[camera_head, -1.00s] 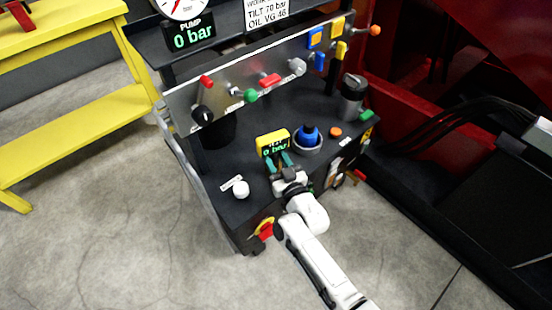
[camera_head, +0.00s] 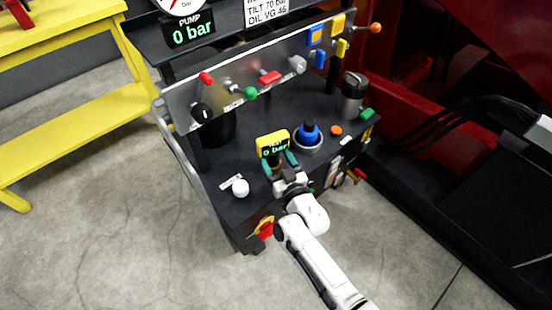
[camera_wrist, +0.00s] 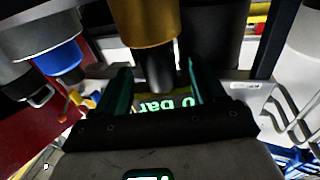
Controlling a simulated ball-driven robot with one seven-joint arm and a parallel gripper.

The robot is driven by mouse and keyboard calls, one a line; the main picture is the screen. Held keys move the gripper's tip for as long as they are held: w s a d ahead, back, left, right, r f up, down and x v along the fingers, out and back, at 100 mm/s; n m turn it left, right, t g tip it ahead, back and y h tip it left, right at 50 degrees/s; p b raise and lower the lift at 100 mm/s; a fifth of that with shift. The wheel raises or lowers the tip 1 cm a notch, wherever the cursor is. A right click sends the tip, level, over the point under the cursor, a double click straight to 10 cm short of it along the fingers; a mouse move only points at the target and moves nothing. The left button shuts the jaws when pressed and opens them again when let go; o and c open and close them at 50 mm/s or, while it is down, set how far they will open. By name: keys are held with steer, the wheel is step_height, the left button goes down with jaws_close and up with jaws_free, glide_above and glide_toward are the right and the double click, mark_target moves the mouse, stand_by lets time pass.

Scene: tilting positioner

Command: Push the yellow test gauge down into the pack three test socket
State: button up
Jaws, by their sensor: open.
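The yellow test gauge (camera_head: 272,137), with a dark display reading "0 bar" in green, is at the front of the black bench top. My gripper (camera_head: 281,160) is open just in front of and below its display. A dark piece shows between the teal fingers. In the wrist view, the fingers of my gripper (camera_wrist: 160,88) stand apart on either side of a dark stem, under a gold-coloured body. The green "0 bar" digits show inverted between the fingers. I cannot tell whether the fingers touch the gauge. I cannot make out the test socket.
A blue cap in a silver ring (camera_head: 308,135) stands close right of the gauge. A white knob (camera_head: 240,188) is at front left, an orange button (camera_head: 336,130) to the right. A valve panel (camera_head: 270,75) with coloured handles rises behind. A red frame (camera_head: 430,110) is at the right.

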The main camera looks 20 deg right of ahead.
steer(key=s+p, duration=0.1)
steer(key=s, duration=0.9)
steer(key=shift+s+d+f, duration=0.2)
steer(key=shift+s+d, duration=0.1)
steer(key=s+d+r+m+g+h, duration=0.1)
steer(key=s+d+g, duration=0.3)
steer(key=s+g, duration=0.7)
steer(key=s+d+r+g, duration=0.1)
steer(key=s+d+g, duration=0.4)
steer(key=s, duration=1)
step_height(320, 180, up, 19)
steer(key=s+a+g+p, duration=0.1)
steer(key=p, duration=1.8)
steer(key=shift+s+a+f+g, duration=0.15)
steer(key=shift+f+g, duration=0.05)
steer(key=shift+g, duration=0.1)
steer(key=shift+o, duration=0.2)
